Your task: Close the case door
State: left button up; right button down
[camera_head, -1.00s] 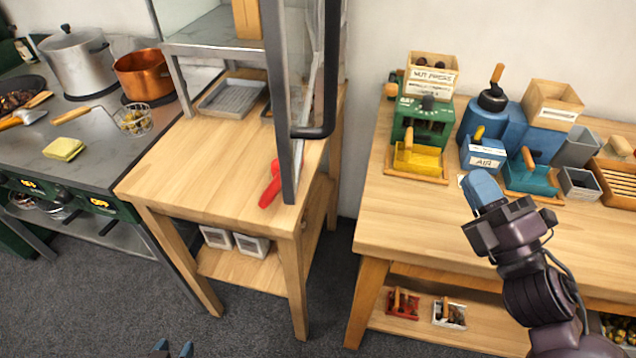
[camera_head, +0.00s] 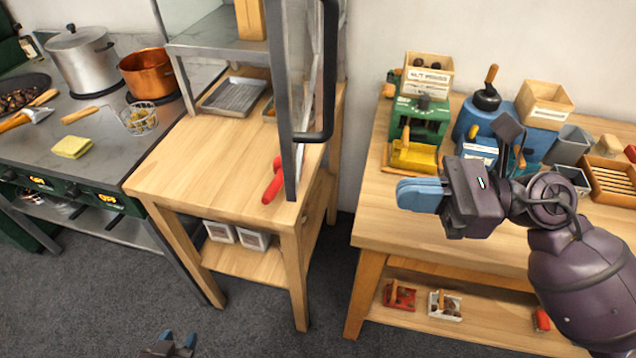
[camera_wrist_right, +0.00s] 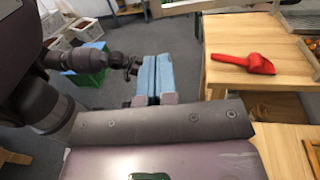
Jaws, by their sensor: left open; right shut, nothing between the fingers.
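The case door (camera_head: 288,125) is a grey-framed glass panel with a black bar handle (camera_head: 331,75). It stands swung open, seen nearly edge-on, reaching forward from the case (camera_head: 205,45) on the wooden stand. My right gripper (camera_head: 400,194) is to the right of the door, above the right-hand table, apart from the handle. Its blue fingers are shut and empty, pointing left; they also show in the right wrist view (camera_wrist_right: 152,75). My left gripper (camera_head: 178,345) is open at the bottom edge of the head view, low in front of the stand.
A red scoop (camera_head: 272,182) lies on the stand by the door's lower edge; it also shows in the right wrist view (camera_wrist_right: 245,63). A grey tray (camera_head: 233,97) is in the case. The right-hand table (camera_head: 400,229) holds several machines and boxes. A floor gap separates it from the stand.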

aim_at(298, 187)
jog(key=a, duration=0.4)
jog(key=a+p, duration=0.1)
jog(key=a, duration=0.3)
jog(key=w+a+p, duration=0.1)
jog(key=a, duration=0.3)
jog(key=shift+a, duration=0.1)
pick_arm(q)
jog(key=shift+t, duration=0.3)
jog(key=r, duration=0.2)
jog(key=w+r, duration=0.1)
jog(key=shift+w+r, duration=0.15)
jog(key=shift+r, duration=0.25)
pick_arm(e)
jog(key=shift+w+a, duration=0.1)
